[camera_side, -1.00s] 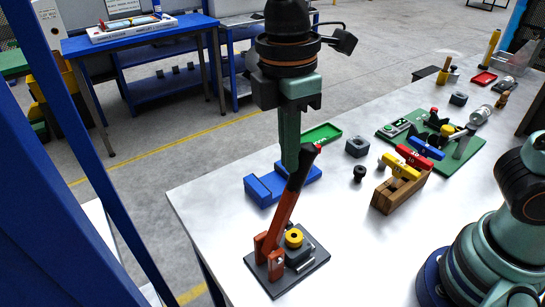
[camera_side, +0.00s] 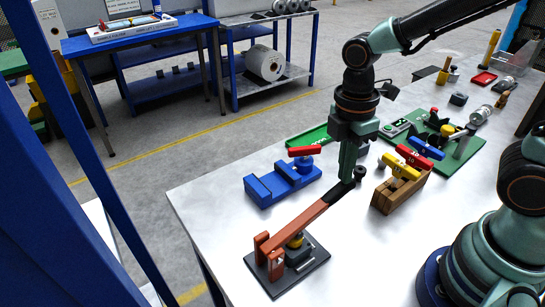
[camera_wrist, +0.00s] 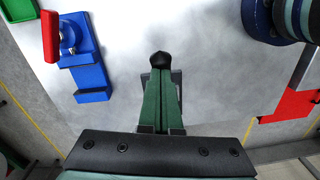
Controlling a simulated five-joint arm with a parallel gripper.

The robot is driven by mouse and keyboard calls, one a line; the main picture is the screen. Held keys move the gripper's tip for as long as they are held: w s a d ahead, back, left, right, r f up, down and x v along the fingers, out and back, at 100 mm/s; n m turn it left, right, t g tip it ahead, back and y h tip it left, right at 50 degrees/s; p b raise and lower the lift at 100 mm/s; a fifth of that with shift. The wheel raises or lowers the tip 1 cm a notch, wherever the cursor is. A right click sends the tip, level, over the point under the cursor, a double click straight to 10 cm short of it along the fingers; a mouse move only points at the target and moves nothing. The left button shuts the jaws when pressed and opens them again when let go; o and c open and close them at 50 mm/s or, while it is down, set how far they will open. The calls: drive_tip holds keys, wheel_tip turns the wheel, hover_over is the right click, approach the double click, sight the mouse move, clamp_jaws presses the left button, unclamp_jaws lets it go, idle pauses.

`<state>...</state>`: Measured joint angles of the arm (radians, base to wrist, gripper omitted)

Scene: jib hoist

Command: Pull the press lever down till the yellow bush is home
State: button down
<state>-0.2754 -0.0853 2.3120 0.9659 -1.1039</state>
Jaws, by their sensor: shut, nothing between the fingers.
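The press (camera_side: 285,270) stands at the table's near left corner on a dark base plate. In the wrist view the shut green fingers (camera_wrist: 161,75) point at a dark rounded end, and the bush is hidden.
A blue fixture (camera_side: 283,183) with a red handle (camera_side: 304,151) stands behind the lever. A black knob (camera_side: 360,172) sits close beside my fingertips. A wooden block (camera_side: 398,192) with coloured handles is to the right.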

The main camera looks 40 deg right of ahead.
sight(312, 213)
drive_tip(key=shift+d+f, duration=0.35)
drive_tip(key=shift+f, duration=0.55)
drive_tip(key=shift+d+f, duration=0.35)
drive_tip(key=shift+f, duration=0.5)
drive_tip(key=shift+w+r, duration=0.1)
drive_tip(key=shift+r, duration=0.45)
drive_tip(key=w+d+r, duration=0.1)
drive_tip(key=d+r, duration=0.5)
drive_tip(key=d, duration=0.3)
drive_tip(key=w+a+r+m+g, duration=0.1)
drive_tip(key=a+r+m, duration=0.2)
drive_tip(key=a+m, duration=0.4)
drive_tip(key=w+a+r+m+g, duration=0.1)
drive_tip(key=a+r+m, duration=0.35)
drive_tip(key=m, duration=0.45)
drive_tip(key=shift+h, duration=0.3)
drive_tip(key=x, duration=0.9)
drive_tip(key=a+x, duration=0.1)
drive_tip(key=x, duration=0.4)
drive_tip(key=shift+w+f, duration=0.3)
drive_tip(key=shift+f, duration=0.15)
